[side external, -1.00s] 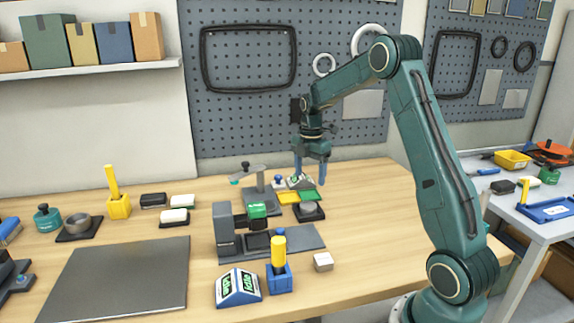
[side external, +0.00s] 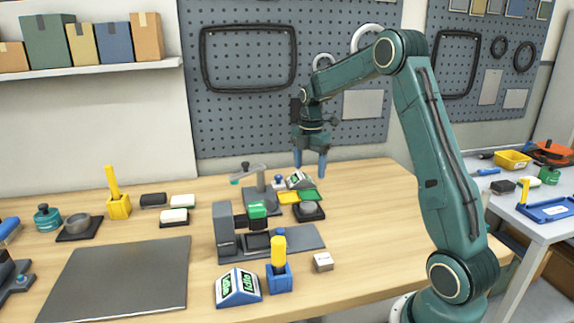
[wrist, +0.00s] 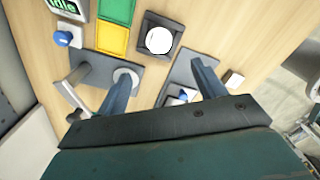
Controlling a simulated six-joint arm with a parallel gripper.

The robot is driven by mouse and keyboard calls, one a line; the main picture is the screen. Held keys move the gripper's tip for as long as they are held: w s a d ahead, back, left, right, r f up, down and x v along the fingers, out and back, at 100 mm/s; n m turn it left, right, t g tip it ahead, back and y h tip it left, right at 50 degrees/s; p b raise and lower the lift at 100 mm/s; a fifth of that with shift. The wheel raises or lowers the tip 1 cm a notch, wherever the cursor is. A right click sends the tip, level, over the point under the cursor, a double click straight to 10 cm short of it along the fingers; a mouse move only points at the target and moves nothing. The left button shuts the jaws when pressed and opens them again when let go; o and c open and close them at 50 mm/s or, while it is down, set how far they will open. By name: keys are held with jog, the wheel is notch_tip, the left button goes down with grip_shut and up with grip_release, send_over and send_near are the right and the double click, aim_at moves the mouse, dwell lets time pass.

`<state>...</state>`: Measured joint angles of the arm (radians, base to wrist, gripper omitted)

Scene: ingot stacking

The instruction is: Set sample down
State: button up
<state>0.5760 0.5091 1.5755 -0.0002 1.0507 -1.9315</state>
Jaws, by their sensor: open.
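My gripper (side external: 310,167) is open and empty above the far part of the table. In the wrist view its two blue fingers (wrist: 164,72) are spread well apart with nothing between them. A small pale block (side external: 323,262) lies on the table toward the front, right of the blue holder; it also seems to show in the wrist view (wrist: 233,79), apart from the fingers. I cannot tell for sure that this block is the sample. A dark square base with a round pale plate (side external: 309,209) stands below the gripper; it shows in the wrist view (wrist: 159,40).
Yellow and green pads (side external: 289,197) and a small display (side external: 299,181) lie beneath the gripper. A stand with a swing arm (side external: 257,177) is to their left. A grey machine (side external: 224,230), a blue holder with a yellow-handled tool (side external: 279,279) and a display (side external: 238,288) stand nearer the front.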

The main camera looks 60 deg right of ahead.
jog(key=s+a+r+m+t, duration=0.1)
jog(key=s+a+r+m, duration=0.4)
jog(key=a, duration=0.4)
jog(key=s+a+r+m+t, duration=0.2)
jog(key=s+a+r, duration=0.2)
jog(key=a+r, duration=0.35)
jog(key=s+a+f+m+t, duration=0.1)
jog(key=s+a+m+t, duration=0.1)
jog(key=s+a+m, duration=0.6)
jog(key=s+a, duration=0.2)
jog(key=s, duration=0.4)
jog(key=shift+s+a+f+m+t, duration=0.15)
jog(key=shift+s+f+m+t, duration=0.15)
jog(key=shift+f, duration=0.1)
